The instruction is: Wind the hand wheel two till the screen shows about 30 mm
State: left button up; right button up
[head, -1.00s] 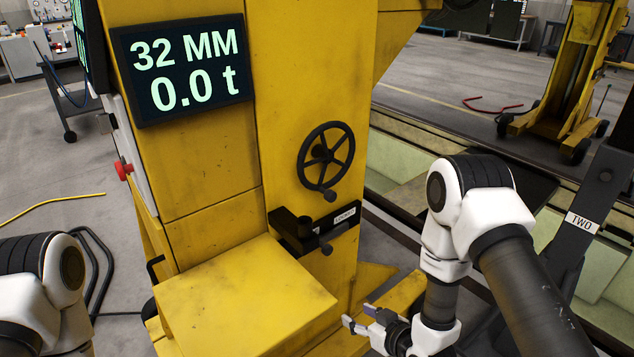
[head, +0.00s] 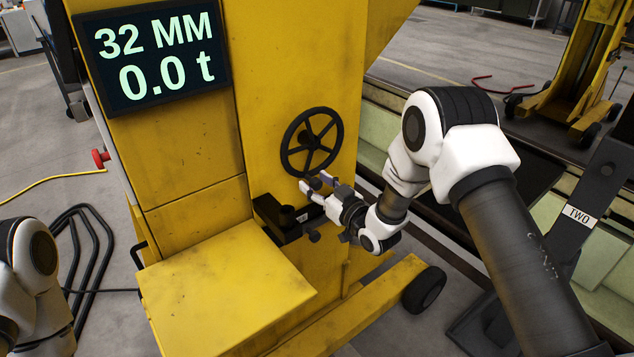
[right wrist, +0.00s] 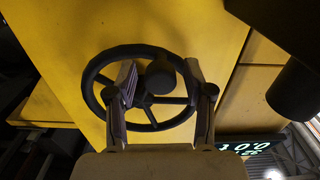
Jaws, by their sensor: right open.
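The black hand wheel (head: 288,134) is on the front of the yellow lifting column (head: 190,150). The screen (head: 155,52) on the column reads 32 MM and 0.0 t. My right gripper (head: 314,183) is open at the lower rim of the wheel, near its handle knob. In the right wrist view the wheel (right wrist: 103,110) is straight ahead, and its round dark knob (right wrist: 161,80) appears between the two spread fingers (right wrist: 163,75). I cannot tell whether the fingers touch it. My left arm shows at the left edge, but its gripper is out of view.
A black latch bar (head: 270,215) sits just below the wheel. A yellow box ledge (head: 225,290) juts out in front. A dark post labelled TWO (head: 595,180) stands at right. A red button (head: 100,158) is on the column's left side.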

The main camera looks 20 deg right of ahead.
aim_at(326, 167)
grip_shut()
jog(key=shift+d+f, duration=0.1)
jog(key=shift+w+d+f+n+b, duration=0.25)
jog(key=shift+d+n+b, duration=0.25)
jog(key=shift+n+b, duration=0.3)
jog(key=d+n+b, duration=0.1)
jog(key=n, duration=0.1)
jog(key=w+d+n+b, duration=0.1)
jog(key=d+n, duration=0.1)
jog(key=d+n+b, duration=0.1)
jog(key=n, duration=0.1)
jog(key=shift+w+d+r+n+b, duration=0.3)
jog(key=shift+n, duration=0.1)
jog(key=shift+w+d+r+n+b, duration=0.25)
jog(key=shift+d+r+n+b, duration=0.25)
jog(key=shift+n, duration=0.75)
jog(key=shift+w+d+r+n+b, duration=0.2)
jog(key=shift+d+r+n+b, duration=0.15)
jog(key=shift+d+r+n, duration=0.65)
jog(key=shift+w+d+r+n+b, duration=0.3)
jog(key=shift+d+n+b, duration=0.1)
jog(key=shift+n, duration=1.05)
